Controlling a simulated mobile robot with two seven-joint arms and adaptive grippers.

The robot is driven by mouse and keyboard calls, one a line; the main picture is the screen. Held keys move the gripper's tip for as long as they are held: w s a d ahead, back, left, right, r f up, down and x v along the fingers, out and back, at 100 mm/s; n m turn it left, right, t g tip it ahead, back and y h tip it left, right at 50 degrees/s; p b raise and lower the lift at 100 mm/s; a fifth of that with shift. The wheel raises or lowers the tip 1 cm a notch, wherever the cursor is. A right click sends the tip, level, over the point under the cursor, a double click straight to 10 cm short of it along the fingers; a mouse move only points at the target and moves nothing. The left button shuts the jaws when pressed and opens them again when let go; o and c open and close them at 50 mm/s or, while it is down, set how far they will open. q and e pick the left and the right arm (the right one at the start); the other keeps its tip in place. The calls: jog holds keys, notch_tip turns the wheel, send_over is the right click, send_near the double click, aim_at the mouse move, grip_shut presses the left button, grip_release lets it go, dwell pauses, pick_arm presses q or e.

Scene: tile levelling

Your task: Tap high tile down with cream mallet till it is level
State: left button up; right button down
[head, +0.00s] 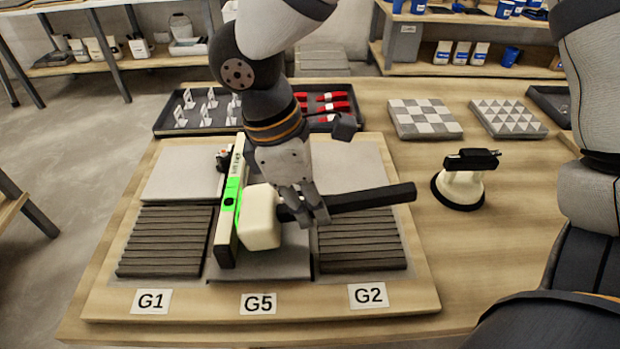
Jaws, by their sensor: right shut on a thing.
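The mallet has a cream head (260,217) and a black handle (372,198). My right gripper (306,212) is shut on the handle close to the head, and the handle points right. The head is over the grey tile (280,265) in the middle column behind the G5 label; I cannot tell whether it touches. A cream spirit level with a green section (228,202) lies lengthwise along that tile's left side, just left of the head. The arm and mallet hide much of the middle column, and which tile stands high cannot be made out. My left gripper is not in view.
Ridged beds lie behind the G1 (165,242) and G2 (360,240) labels, with pale tiles (178,172) behind them. A dark tray (165,124) holds white clips and red wedges. A suction lifter (462,184) and patterned tiles (425,118) are right of the board.

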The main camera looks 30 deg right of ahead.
jog(key=shift+f, duration=0.5)
notch_tip(320, 180, up, 5)
jog(key=shift+f, duration=0.2)
jog(key=shift+f, duration=0.1)
notch_tip(320, 180, down, 5)
jog(key=shift+s, duration=0.1)
notch_tip(320, 180, up, 5)
dwell(1.9)
